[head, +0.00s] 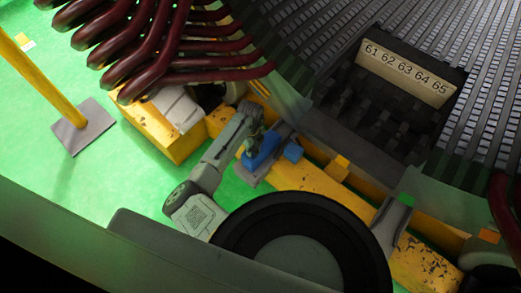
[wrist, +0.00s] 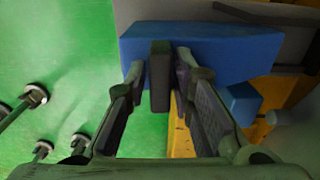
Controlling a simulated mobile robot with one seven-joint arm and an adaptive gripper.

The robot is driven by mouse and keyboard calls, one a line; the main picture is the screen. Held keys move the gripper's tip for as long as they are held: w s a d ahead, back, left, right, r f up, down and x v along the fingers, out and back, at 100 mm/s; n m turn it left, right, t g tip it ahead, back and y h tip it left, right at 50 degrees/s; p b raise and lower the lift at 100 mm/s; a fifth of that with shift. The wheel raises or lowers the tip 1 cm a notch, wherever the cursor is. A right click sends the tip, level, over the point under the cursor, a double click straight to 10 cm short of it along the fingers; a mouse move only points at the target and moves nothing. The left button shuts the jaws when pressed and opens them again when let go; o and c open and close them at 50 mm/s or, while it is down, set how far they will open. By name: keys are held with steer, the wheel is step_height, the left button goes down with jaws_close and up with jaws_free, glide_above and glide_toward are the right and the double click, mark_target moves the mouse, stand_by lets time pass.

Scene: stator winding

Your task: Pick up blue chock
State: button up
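The blue chock (wrist: 225,50) lies across the upper part of the wrist view, in front of my gripper. In the head view the blue chock (head: 264,152) sits on a grey plate beside the yellow beam. A grey upright bar (wrist: 160,75) stands at the near side of the chock. My gripper (wrist: 160,72) is open, with one finger on each side of this bar and narrow gaps visible. In the head view my gripper (head: 253,140) is at the chock, and its fingers are partly hidden.
A smaller blue block (head: 293,151) lies right of the chock; it also shows in the wrist view (wrist: 241,103). A yellow block (head: 338,167) stands on the worn yellow beam (head: 300,184). Dark red coils (head: 150,45) hang above left. Green floor (head: 100,180) is open at left.

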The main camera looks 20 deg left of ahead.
jaws_close()
steer(key=shift+r, duration=0.1)
stand_by(0.4)
